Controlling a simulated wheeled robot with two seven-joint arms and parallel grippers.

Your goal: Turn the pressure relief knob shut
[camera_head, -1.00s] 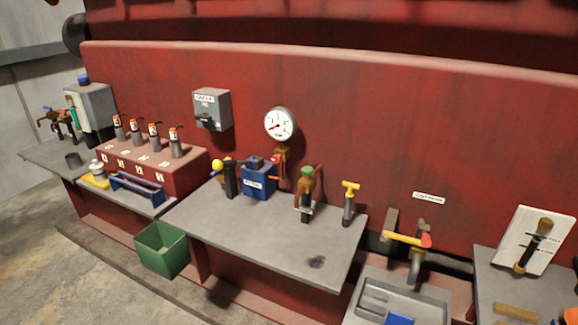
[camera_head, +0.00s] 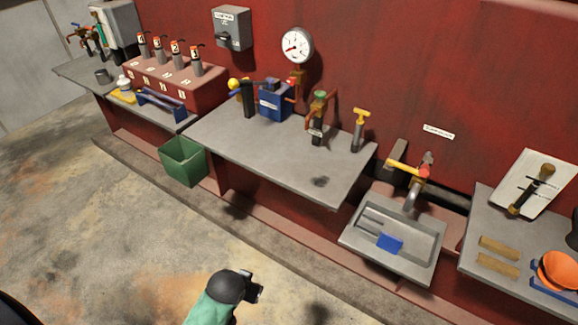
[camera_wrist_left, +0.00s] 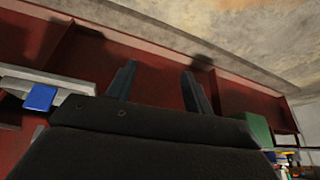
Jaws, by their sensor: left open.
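I cannot tell for sure which part is the pressure relief knob. On the middle shelf (camera_head: 265,158) stand a dark upright fitting with a green knob (camera_head: 320,94), a yellow T-handle on a grey post (camera_head: 358,133), and a blue block (camera_head: 276,104) with a red knob beside it. A round white gauge (camera_head: 297,45) is on the red wall above them. My left gripper (camera_head: 258,291) is low over the floor in front of the shelf, well apart from these fittings. In the left wrist view its two fingers (camera_wrist_left: 158,80) are spread with nothing between them. My right gripper is out of view.
A green bin (camera_head: 183,162) hangs at the middle shelf's left end. A sink (camera_head: 370,226) with a blue block in it is to the right. A right shelf (camera_head: 480,222) holds wooden pieces and an orange helmet (camera_head: 558,271). The floor in front is clear.

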